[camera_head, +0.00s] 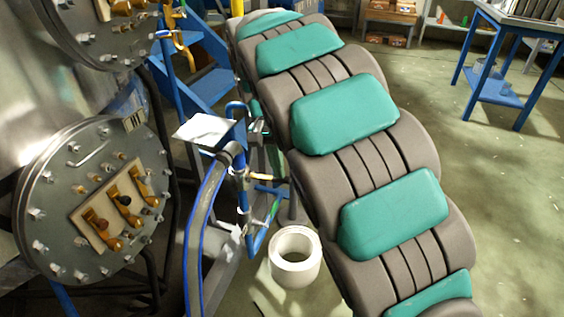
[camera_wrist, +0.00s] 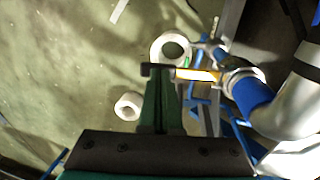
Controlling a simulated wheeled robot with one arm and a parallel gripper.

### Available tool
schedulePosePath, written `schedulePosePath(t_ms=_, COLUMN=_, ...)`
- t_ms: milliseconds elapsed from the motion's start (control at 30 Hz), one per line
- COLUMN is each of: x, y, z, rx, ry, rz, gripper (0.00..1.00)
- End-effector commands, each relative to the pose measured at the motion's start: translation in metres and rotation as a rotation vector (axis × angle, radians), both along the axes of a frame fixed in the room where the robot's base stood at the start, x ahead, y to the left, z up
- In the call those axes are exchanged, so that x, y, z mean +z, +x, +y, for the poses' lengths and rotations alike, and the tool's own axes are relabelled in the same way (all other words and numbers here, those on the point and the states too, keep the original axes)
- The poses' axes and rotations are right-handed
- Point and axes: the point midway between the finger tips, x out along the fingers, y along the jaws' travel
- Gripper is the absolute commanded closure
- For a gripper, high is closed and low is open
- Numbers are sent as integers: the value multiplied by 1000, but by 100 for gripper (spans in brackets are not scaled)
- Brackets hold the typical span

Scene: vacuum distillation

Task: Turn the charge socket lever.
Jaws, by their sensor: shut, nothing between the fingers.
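In the wrist view, my gripper (camera_wrist: 160,72) is shut and empty, its dark green fingers pointing up the picture. A yellow-orange lever (camera_wrist: 198,74) lies just right of the fingertips, running sideways to a metal fitting (camera_wrist: 235,76) with a blue section (camera_wrist: 252,93) beside it. The lever's left end meets the dark fingertip area; I cannot tell whether they touch. In the head view, the gripper is out of sight, and I cannot pick out the same lever for sure among the valves on the blue pipes (camera_head: 246,195).
A white ring-shaped piece (camera_head: 294,257) stands on the floor; two white rings (camera_wrist: 128,106) show in the wrist view. Silver pipes (camera_wrist: 292,100) crowd the right of the wrist view. A bolted metal flange (camera_head: 60,235) is at left. A blue table (camera_head: 510,60) stands back right, beyond open floor.

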Motion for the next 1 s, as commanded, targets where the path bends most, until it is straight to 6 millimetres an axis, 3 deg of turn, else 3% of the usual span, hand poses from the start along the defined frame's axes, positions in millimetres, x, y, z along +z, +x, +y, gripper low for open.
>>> schedulePosePath(t_ms=567, x=-4, y=-1, z=-2, rx=-2, ry=35, rz=-11, gripper=100)
schedulePosePath(t_ms=1000, x=-35, y=-6, z=-12, rx=-5, ry=330, rz=-115, gripper=100)
